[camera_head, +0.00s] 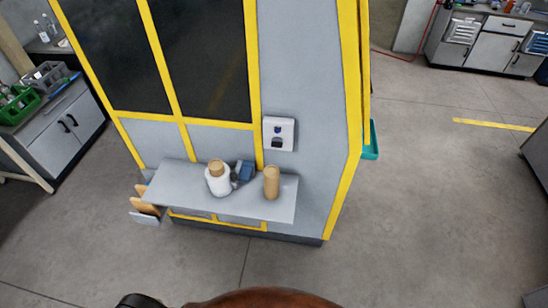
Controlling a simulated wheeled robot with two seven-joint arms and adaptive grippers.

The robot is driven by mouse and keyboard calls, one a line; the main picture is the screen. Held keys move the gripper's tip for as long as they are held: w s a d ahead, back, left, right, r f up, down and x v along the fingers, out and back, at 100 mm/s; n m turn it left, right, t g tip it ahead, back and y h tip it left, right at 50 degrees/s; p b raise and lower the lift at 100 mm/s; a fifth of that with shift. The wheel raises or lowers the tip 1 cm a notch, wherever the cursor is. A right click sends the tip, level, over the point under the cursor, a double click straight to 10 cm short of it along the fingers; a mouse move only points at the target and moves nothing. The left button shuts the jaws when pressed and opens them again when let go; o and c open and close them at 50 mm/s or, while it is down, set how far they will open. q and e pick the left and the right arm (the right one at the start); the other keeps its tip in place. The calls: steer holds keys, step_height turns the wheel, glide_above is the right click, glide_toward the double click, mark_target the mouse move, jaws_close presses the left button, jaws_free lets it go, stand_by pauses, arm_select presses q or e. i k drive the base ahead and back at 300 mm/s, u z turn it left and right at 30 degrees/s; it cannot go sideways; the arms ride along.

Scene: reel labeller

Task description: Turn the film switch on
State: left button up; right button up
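No switch labelled as the film switch can be made out in the head view. A small white box (278,133) is mounted on the grey side panel of the yellow-framed machine (300,70), just right of a yellow post. It bears a small blue mark and a dark part below it. Whether this is the film switch, and its position, I cannot tell. Neither of my grippers can be recognised in view. A dark rounded part at the bottom edge, left of centre, is too cut off to identify.
A grey shelf (169,179) juts from the machine, holding a white bottle with tan top (218,183), a blue item (245,170) and a tan cylinder (271,184). Workbenches stand at far left (62,130) and back right (490,50). Open floor (430,200) lies right.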

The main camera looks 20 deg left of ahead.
mark_target(276, 142)
steer(key=k, duration=0.3)
steer(key=z, duration=0.85)
steer(key=i, duration=0.7)
steer(key=u, duration=1.35)
